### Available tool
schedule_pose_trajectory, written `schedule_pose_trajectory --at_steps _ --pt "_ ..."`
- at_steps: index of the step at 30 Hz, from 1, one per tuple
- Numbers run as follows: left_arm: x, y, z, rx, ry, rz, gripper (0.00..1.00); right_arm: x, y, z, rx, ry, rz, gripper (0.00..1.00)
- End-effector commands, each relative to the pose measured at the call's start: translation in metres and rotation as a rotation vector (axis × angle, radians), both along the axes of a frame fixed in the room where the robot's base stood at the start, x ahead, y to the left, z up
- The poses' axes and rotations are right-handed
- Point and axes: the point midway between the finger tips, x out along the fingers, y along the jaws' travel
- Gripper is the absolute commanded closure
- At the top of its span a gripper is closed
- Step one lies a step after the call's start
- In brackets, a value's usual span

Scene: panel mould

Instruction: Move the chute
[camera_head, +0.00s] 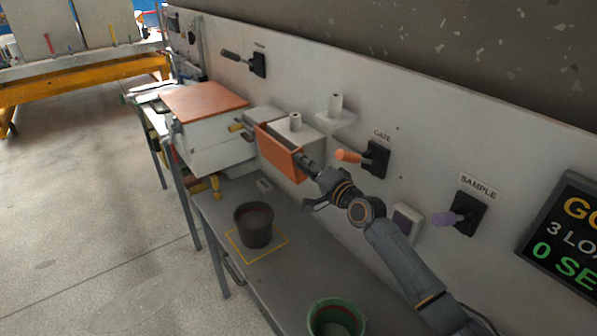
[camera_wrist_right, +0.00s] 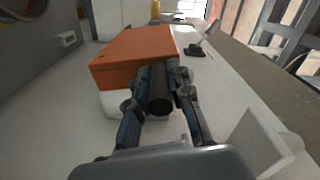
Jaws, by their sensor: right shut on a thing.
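The chute (camera_head: 278,152) appears as an orange panel on a white box against the wall, left of my right arm. A dark round handle (camera_wrist_right: 160,95) sticks out from its near end. My right gripper (camera_head: 313,170) is shut on this handle, with one finger on each side of it in the right wrist view. The orange chute (camera_wrist_right: 130,55) lies just beyond the fingers there. The arm hides part of the chute's near end in the head view. My left gripper does not show.
A dark bucket (camera_head: 253,225) stands inside a yellow square on the grey bench. A green bucket (camera_head: 336,318) stands nearer. An orange gate lever (camera_head: 348,156) and a purple sample lever (camera_head: 446,219) project from the wall. A white box with an orange lid (camera_head: 205,97) stands left.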

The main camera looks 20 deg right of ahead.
Motion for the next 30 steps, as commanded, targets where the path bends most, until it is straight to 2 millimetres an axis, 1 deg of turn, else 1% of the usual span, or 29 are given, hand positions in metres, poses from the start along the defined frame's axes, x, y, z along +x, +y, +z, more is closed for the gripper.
schedule_pose_trajectory --at_steps 1,3,12,27,28,29,30 --pt "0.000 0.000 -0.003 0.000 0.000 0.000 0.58 0.002 -0.005 0.004 0.028 -0.001 -0.007 1.00" --pt "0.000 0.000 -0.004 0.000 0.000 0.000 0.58 0.003 -0.008 0.004 0.065 0.012 -0.007 1.00" --pt "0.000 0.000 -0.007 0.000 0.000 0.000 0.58 0.006 -0.016 0.005 0.152 0.044 -0.006 1.00" --pt "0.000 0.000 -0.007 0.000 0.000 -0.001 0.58 0.006 -0.016 0.005 0.168 0.051 -0.005 1.00" --pt "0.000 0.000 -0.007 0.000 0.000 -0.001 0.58 0.006 -0.016 0.004 0.168 0.051 -0.005 0.76" --pt "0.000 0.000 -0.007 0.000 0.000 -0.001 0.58 0.006 -0.016 0.004 0.167 0.051 -0.005 0.70" --pt "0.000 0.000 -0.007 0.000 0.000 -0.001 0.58 0.006 -0.016 0.004 0.166 0.052 -0.004 0.62"
